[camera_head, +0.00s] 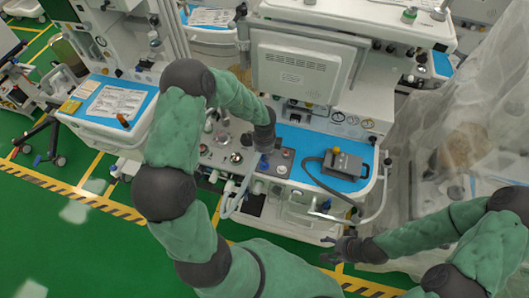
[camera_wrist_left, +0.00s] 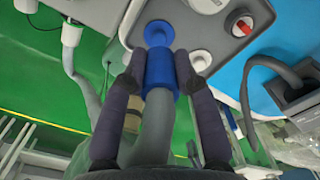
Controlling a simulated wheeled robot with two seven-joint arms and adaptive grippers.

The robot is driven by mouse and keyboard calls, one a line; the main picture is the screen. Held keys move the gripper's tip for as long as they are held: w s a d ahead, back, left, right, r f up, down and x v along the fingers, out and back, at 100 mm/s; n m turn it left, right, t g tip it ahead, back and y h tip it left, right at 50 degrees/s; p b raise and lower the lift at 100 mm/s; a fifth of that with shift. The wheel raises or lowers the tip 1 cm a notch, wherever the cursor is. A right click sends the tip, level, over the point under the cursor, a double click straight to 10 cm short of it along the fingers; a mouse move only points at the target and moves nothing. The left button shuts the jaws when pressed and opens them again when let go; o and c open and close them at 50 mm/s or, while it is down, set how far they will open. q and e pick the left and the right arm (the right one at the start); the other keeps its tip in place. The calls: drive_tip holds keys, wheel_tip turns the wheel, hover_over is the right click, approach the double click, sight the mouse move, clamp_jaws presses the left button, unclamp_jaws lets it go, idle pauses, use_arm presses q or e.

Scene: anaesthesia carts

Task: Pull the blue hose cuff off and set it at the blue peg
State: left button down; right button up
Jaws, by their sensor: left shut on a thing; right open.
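The blue hose cuff (camera_wrist_left: 160,72) is on the end of a grey hose (camera_wrist_left: 155,125) in the left wrist view. My left gripper (camera_wrist_left: 160,82) is shut on it, one dark finger on each side. The cuff is lined up with a round blue port (camera_wrist_left: 158,32) on the grey panel; I cannot tell whether they are still joined. In the head view the cuff (camera_head: 263,162) shows small below my left gripper (camera_head: 264,147). My right gripper (camera_head: 340,249) is open and empty in front of the cart.
A grey box (camera_head: 342,165) with a cable stands on the blue worktop (camera_head: 304,146). Knobs and ports crowd the panel left of it. A white hose (camera_head: 380,195) curves along the cart's right side. A translucent curtain (camera_head: 420,120) hangs at the right.

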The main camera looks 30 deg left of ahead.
sight(264, 164)
use_arm(q)
drive_tip(key=shift+f+b, duration=0.85)
drive_tip(key=shift+f, duration=1)
drive_tip(key=shift+p, duration=1)
idle(0.3)
drive_tip(key=shift+f+b, duration=0.55)
drive_tip(key=shift+f, duration=0.4)
idle(0.3)
drive_tip(key=c, duration=0.9)
unclamp_jaws()
drive_tip(key=shift+o, duration=0.2)
wheel_tip(264, 164, up, 12)
drive_tip(key=shift+s, duration=0.15)
